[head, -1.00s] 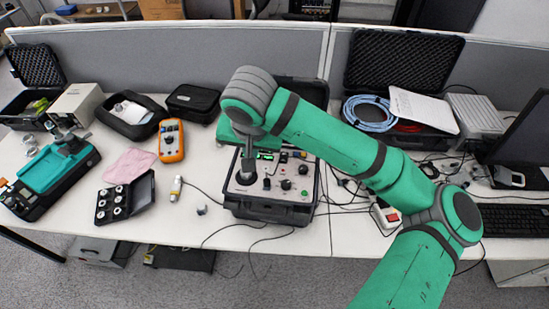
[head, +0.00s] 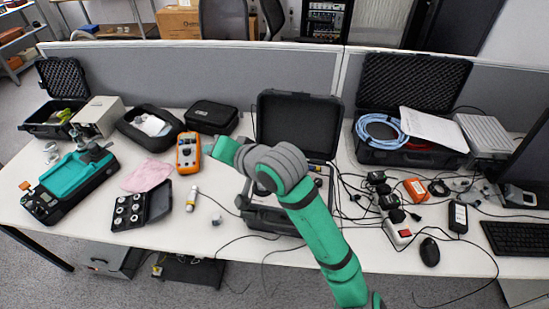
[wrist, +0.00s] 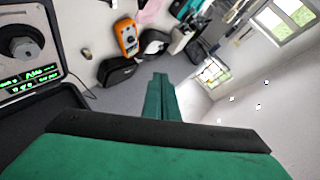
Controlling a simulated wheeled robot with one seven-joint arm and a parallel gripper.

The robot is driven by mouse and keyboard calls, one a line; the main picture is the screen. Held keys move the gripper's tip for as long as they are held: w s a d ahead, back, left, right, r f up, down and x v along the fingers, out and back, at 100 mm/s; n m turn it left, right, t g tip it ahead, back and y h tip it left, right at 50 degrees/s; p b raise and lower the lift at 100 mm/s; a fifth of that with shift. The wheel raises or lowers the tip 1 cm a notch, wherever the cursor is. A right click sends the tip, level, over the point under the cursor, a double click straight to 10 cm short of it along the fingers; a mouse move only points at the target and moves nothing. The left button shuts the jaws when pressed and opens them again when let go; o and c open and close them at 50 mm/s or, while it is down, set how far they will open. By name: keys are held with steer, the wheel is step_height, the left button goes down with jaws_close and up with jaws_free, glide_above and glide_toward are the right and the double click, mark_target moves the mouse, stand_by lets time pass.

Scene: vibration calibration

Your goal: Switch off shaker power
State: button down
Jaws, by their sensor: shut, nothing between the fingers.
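The shaker is a black case with its lid (head: 296,122) raised, standing mid-table in the head view. My arm covers most of its control panel there, so its power switch cannot be made out. In the wrist view the shaker's lit green display (wrist: 30,82) and a round dark mount (wrist: 22,42) show at the left edge. My gripper (wrist: 160,80) is shut and empty, its green fingers together and apart from the panel. In the head view my arm's green end (head: 226,151) points left, beside the raised lid and above the table.
An orange multimeter (head: 188,153) and a black pouch (head: 211,117) lie left of the shaker. A white power strip with a red switch (head: 404,233), cables and adapters crowd its right. An open case with blue cable (head: 378,131) is at back right. A grey partition runs behind.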

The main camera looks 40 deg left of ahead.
steer(key=w+d+f+m+t+y, duration=0.3)
steer(key=w+d+m+t, duration=0.35)
steer(key=t, duration=0.25)
steer(key=d+f+m+t+h, duration=0.1)
steer(key=d+f+h, duration=0.1)
steer(key=d+f, duration=0.2)
steer(key=s+d+f+m+t+h, duration=0.1)
steer(key=d+f+m+t+h, duration=0.1)
steer(key=d, duration=0.3)
steer(key=s+d+f+m+t+h, duration=0.1)
steer(key=d+f+m+t+h, duration=0.1)
steer(key=d+f, duration=0.3)
steer(key=shift+s+f+h, duration=0.15)
steer(key=shift+f+h, duration=0.2)
steer(key=shift+h, duration=0.35)
steer(key=s+d+f+h, duration=0.6)
steer(key=s+d+f, duration=0.35)
steer(key=d, duration=0.25)
steer(key=s+d+n+h, duration=0.1)
steer(key=s+d+n, duration=0.2)
steer(key=s+d, duration=0.2)
steer(key=s+d+n+h, duration=0.1)
steer(key=s+d+n, duration=0.2)
steer(key=s, duration=0.8)
steer(key=shift+d+f, duration=0.2)
steer(key=shift+d, duration=0.8)
